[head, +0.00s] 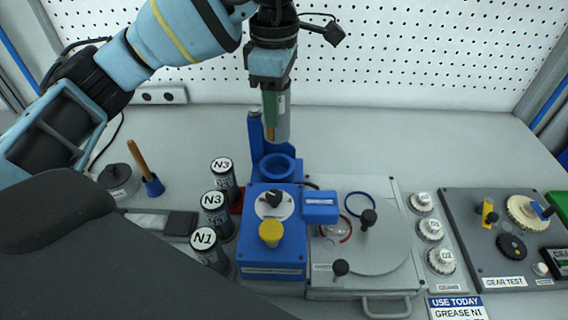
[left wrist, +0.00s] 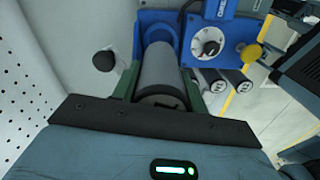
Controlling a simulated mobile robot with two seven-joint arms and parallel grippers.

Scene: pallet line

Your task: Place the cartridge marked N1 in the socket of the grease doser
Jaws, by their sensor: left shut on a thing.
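My left gripper (head: 275,112) is shut on a grey cartridge (head: 283,128) and holds it upright, above the socket (head: 277,166) of the blue grease doser (head: 272,250). In the left wrist view the cartridge (left wrist: 161,68) sits between the green fingers, in front of the blue doser (left wrist: 222,42). The mark on the held cartridge cannot be read. A cartridge marked N1 (head: 208,248) and two marked N3 (head: 215,210) (head: 224,174) stand left of the doser. My right gripper is not in view.
A blue upright (head: 255,135) rises behind the socket. A grey plate with knobs (head: 375,250), several white-capped pots (head: 430,230) and a gear test panel (head: 505,262) lie to the right. A sign (head: 457,307) reads "USE TODAY GREASE N1". The back right bench is clear.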

